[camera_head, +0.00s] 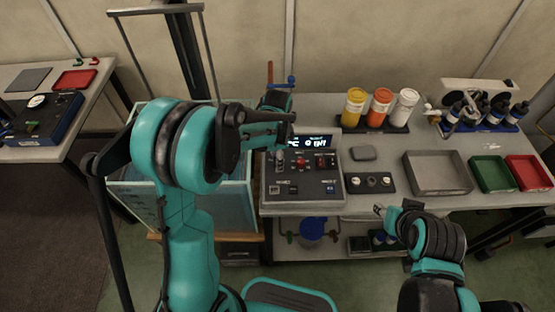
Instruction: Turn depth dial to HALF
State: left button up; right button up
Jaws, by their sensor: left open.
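A dark control box (313,197) stands on the bench in the middle of the view. It has a lit display (310,142), several small knobs and switches with red parts, and a row of buttons below. I cannot tell which knob is the depth dial, and the labels are too small to read surely. My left gripper (283,146) is open over the upper left part of the box and hides some of its face. I cannot tell whether it touches a knob. My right gripper (380,211) is low at the bench's front edge, right of the box; its jaws are unclear.
A clear-walled tank (235,205) stands left of the box. Right of the box are a small black panel (370,183), a grey tray (437,175), green (492,174) and red trays (528,173). Yellow (354,106), orange and white containers stand behind. Another bench is at far left.

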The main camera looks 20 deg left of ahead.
pick_arm(q)
grip_shut()
jog(key=shift+n, duration=0.3)
jog(key=n, duration=0.3)
jog(key=shift+n, duration=0.3)
jog(key=n, duration=0.4)
jog(key=shift+a+n, duration=0.1)
jog(key=shift+n, duration=0.2)
jog(key=n, duration=0.9)
jog(key=shift+b, duration=0.3)
